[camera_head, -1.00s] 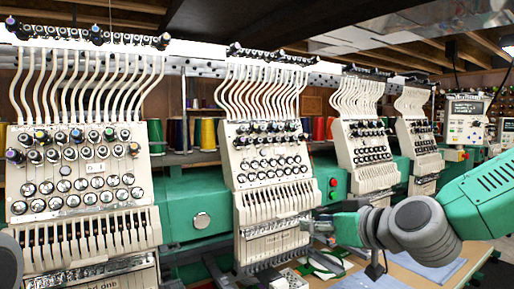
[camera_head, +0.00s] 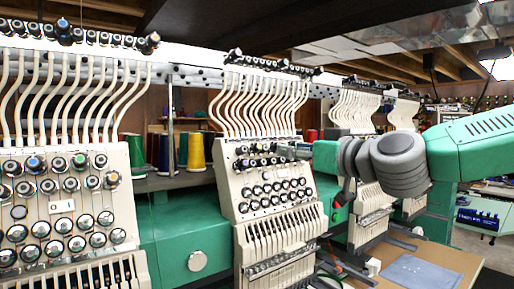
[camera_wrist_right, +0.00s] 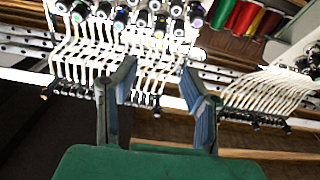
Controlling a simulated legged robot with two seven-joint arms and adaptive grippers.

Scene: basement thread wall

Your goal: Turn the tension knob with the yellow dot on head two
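Head two (camera_head: 275,215) is the cream sewing head in the middle of the head view, with rows of dark, silver-capped tension knobs (camera_head: 270,188). My right gripper (camera_head: 296,151) is at the upper right of its knob rows, small and seen from the side. The right wrist view shows its two blue-grey fingers (camera_wrist_right: 157,88) apart with nothing between them. Beyond the fingertips, several knobs (camera_wrist_right: 141,18) show at the top of that view, some with coloured dots. One looks yellowish (camera_wrist_right: 160,27), but it is too small to be sure. My left gripper is not in view.
Head one (camera_head: 70,230) stands close at the left. Pale thread tubes (camera_head: 262,105) rise above head two. Thread spools (camera_head: 195,150) stand behind, between the heads. Further heads (camera_head: 370,205) stand at the right, partly behind my right arm. A table with a blue cloth (camera_head: 420,272) is below.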

